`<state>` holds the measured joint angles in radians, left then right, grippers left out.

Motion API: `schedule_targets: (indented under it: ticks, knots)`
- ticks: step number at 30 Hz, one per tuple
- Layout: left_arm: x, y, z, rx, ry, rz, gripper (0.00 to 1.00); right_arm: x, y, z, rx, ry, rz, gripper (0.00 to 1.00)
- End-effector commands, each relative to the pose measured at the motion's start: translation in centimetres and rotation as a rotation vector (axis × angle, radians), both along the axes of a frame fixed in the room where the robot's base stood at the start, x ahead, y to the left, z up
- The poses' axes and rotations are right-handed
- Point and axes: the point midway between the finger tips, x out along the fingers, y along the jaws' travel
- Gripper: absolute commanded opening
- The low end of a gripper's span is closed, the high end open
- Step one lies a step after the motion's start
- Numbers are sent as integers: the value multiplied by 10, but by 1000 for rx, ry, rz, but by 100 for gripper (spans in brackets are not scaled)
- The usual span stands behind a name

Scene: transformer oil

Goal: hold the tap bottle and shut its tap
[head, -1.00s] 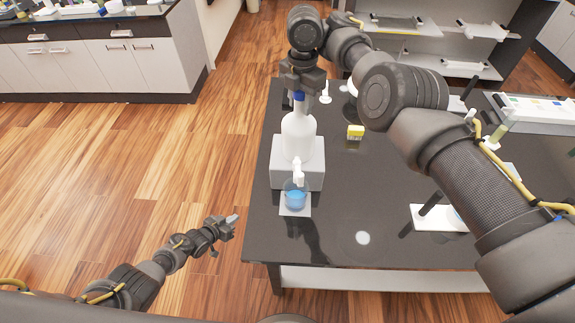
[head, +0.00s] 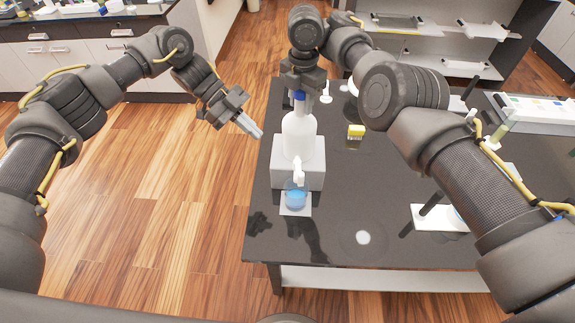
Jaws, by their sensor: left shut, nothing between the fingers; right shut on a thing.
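The white tap bottle (head: 298,135) stands upright on a light grey block (head: 310,177) on the black table. Its white tap (head: 299,172) points toward me, above a beaker of blue liquid (head: 296,194). My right gripper (head: 299,92) is shut on the bottle's top, around its blue cap, from above. My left gripper (head: 255,132) is shut and empty, left of the bottle and above the table's left edge, apart from the bottle and tap. The tap handle is too small to tell whether it is open or shut.
The beaker stands on a small white plate (head: 296,211). A white stand base (head: 437,218) with a dark rod is further right. The table's front (head: 340,248) is mostly clear.

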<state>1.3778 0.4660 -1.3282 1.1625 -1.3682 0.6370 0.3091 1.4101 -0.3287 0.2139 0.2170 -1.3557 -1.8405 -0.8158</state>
Motion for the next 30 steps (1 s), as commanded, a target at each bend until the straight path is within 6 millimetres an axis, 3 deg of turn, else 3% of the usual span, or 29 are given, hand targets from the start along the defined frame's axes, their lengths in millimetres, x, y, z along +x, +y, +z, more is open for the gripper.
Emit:
schedule_targets:
  ticks: [5, 17, 30]
  knots:
    - [-10, 11, 2, 66, 3, -43, 0, -1, 0, -2, -1, 3, 1, 13]
    - [-12, 8, -1, 66, 4, -44, 0, -1, 0, -2, -1, 3, 1, 13]
    - [-38, -43, -52, 63, 6, -45, 0, -1, 1, -2, 0, 4, 2, 13]
